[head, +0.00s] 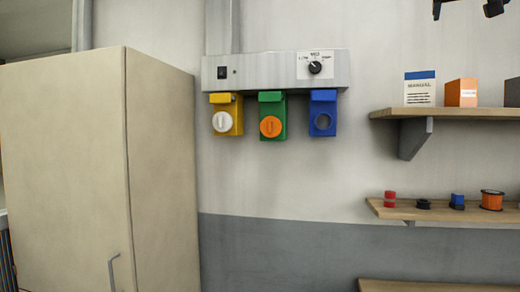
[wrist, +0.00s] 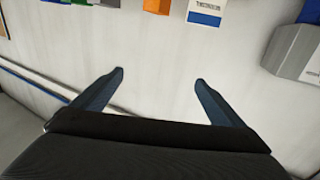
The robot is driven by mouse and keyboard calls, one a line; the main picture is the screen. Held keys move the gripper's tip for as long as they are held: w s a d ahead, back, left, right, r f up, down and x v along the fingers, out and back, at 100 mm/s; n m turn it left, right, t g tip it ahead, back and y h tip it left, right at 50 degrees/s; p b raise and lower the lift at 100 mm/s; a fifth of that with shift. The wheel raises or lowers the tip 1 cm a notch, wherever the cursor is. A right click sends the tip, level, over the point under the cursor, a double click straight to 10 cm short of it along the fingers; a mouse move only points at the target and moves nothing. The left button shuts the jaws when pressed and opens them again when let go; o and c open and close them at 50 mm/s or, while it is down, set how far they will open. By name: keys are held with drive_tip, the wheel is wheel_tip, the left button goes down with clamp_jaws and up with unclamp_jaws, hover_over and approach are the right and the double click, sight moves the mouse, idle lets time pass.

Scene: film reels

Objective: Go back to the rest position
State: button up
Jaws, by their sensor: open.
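My gripper (wrist: 159,78) is open and empty in the wrist view, with its two dark blue fingers spread apart over the pale wall. Nothing is between or touching the fingers. In the head view a dark shape is cut off by the top right edge; I cannot tell for certain which part it is.
A grey control unit (head: 275,70) with yellow, green and blue holders hangs on the wall. A beige cabinet (head: 65,170) stands left. An upper shelf (head: 450,114) bears a manual (head: 420,88) and orange box (head: 461,92). A lower shelf (head: 445,214) bears small reels. The wall between is clear.

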drive_tip(key=w+a+f+n+g+y, duration=0.1)
drive_tip(key=w+a+f+y, duration=0.2)
drive_tip(key=f, duration=0.8)
drive_tip(key=w+a+f+n+g+y, duration=0.1)
drive_tip(key=w+a+f, duration=0.3)
drive_tip(key=f, duration=0.8)
drive_tip(key=w+a+f+n+g+y, duration=0.15)
drive_tip(key=a+f, duration=0.25)
drive_tip(key=f, duration=0.6)
drive_tip(key=a+f+n+g+y, duration=0.15)
drive_tip(key=a+f, duration=0.25)
drive_tip(key=f, duration=0.6)
drive_tip(key=s+a+f+g+y, duration=0.15)
drive_tip(key=s+a+f, duration=0.3)
drive_tip(key=f, duration=0.55)
drive_tip(key=s+a+f+g+y, duration=0.1)
drive_tip(key=s+a+f+g, duration=0.1)
drive_tip(key=s+a+f, duration=0.5)
drive_tip(key=s+a+f+n+g+y, duration=0.1)
drive_tip(key=s+a+f+g, duration=0.15)
drive_tip(key=s+f, duration=0.4)
drive_tip(key=s+a+f+n+g, duration=0.1)
drive_tip(key=s+a+f, duration=0.25)
drive_tip(key=f, duration=0.55)
wheel_tip(320, 180, down, 11)
drive_tip(key=g+b, duration=0.1)
drive_tip(key=b, duration=0.9)
drive_tip(key=shift+d+r, duration=0.2)
drive_tip(key=shift+d, duration=0.05)
drive_tip(key=shift+w, duration=0.1)
